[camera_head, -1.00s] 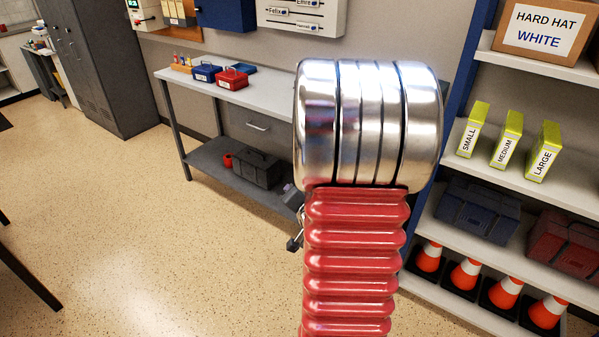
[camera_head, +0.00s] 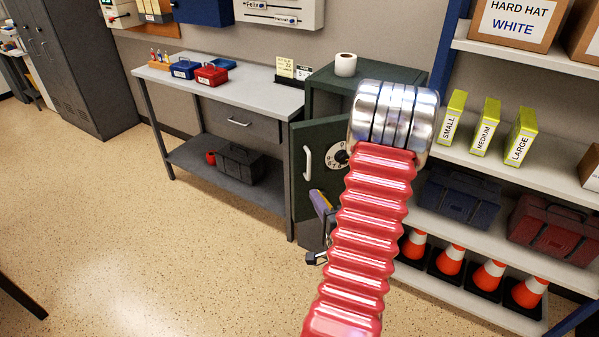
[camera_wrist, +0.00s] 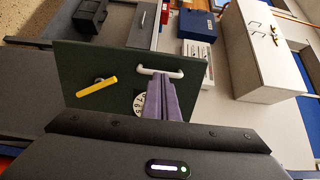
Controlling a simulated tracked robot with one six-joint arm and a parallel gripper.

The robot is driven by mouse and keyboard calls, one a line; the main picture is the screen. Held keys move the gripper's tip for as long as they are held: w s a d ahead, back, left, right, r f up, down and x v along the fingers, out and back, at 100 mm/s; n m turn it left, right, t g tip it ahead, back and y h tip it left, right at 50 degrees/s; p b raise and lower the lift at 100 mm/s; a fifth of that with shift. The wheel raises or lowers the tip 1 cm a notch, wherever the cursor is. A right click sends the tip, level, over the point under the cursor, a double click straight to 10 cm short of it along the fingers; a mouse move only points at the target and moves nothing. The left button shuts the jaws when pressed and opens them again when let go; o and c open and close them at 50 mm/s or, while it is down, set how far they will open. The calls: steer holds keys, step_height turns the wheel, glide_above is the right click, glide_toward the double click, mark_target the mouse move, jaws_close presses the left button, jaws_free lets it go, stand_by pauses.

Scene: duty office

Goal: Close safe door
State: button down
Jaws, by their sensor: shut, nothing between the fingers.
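The dark green safe (camera_head: 322,100) stands between the bench and the shelves. Its door (camera_head: 303,192) is ajar, standing out from the body with its outer face towards me. My arm hides its right part. The door carries a white handle (camera_head: 307,163) and a white dial (camera_head: 338,156). In the wrist view the door (camera_wrist: 80,62) shows the white handle (camera_wrist: 160,71), a yellow lever (camera_wrist: 98,86) and part of the dial (camera_wrist: 139,103). My gripper (camera_head: 321,201) is shut and empty in front of the door. Its purple fingers (camera_wrist: 166,97) overlap the handle's edge; contact is unclear.
A grey bench (camera_head: 240,92) with red (camera_head: 211,75) and blue (camera_head: 185,68) boxes stands left of the safe. A paper roll (camera_head: 345,64) sits on the safe. Shelves (camera_head: 500,155) with cones and toolboxes stand close on the right. The floor (camera_head: 130,220) at left is clear.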

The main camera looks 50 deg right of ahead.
mark_target(296, 164)
steer(key=x, duration=1.4)
